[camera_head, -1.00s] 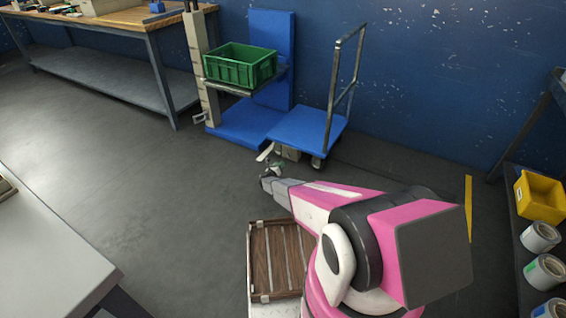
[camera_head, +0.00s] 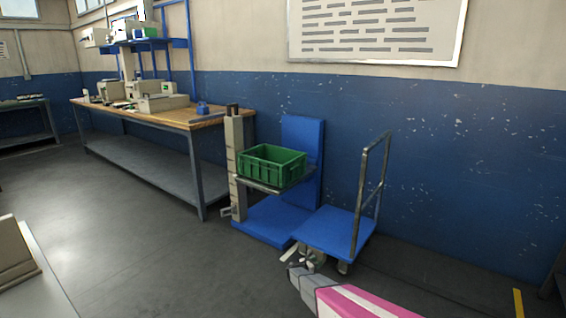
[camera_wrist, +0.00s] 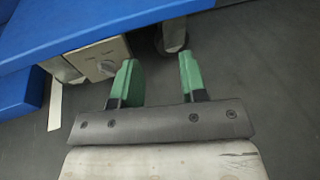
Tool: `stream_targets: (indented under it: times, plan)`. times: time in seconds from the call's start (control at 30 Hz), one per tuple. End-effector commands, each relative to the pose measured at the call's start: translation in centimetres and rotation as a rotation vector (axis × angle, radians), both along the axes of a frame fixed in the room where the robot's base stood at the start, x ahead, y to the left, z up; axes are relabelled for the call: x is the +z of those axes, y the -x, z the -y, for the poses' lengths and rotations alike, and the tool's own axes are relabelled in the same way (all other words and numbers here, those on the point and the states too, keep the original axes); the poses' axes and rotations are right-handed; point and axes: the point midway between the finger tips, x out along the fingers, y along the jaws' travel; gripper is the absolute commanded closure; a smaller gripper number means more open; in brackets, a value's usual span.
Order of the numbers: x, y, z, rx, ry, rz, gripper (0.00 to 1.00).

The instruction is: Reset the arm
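My gripper (camera_wrist: 161,82) shows in the wrist view with two green fingers apart and nothing between them. It is open and empty over bare grey floor.
A blue cart (camera_head: 335,232) with a metal handle stands beside a blue lift stand (camera_head: 262,222) holding a green crate (camera_head: 270,170). A long workbench (camera_head: 150,115) stands at the left. A pale table (camera_head: 45,290) is at the lower left. The floor between is clear.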

Motion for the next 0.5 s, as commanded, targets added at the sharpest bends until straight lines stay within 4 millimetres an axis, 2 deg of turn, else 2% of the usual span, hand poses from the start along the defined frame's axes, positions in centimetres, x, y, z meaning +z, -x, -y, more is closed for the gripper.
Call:
stream_targets:
  times: [0.03, 0.2, 0.37, 0.5]
  plan:
    - [3.5, 2.9, 1.5, -0.075, -0.090, 0.049, 0.61]
    - [10.6, 10.1, 4.9, -0.357, -0.412, 0.226, 0.61]
    - [16.5, 17.4, 6.3, -0.644, -0.698, 0.396, 0.61]
    - [21.1, 24.0, 6.2, -0.908, -0.928, 0.534, 0.61]
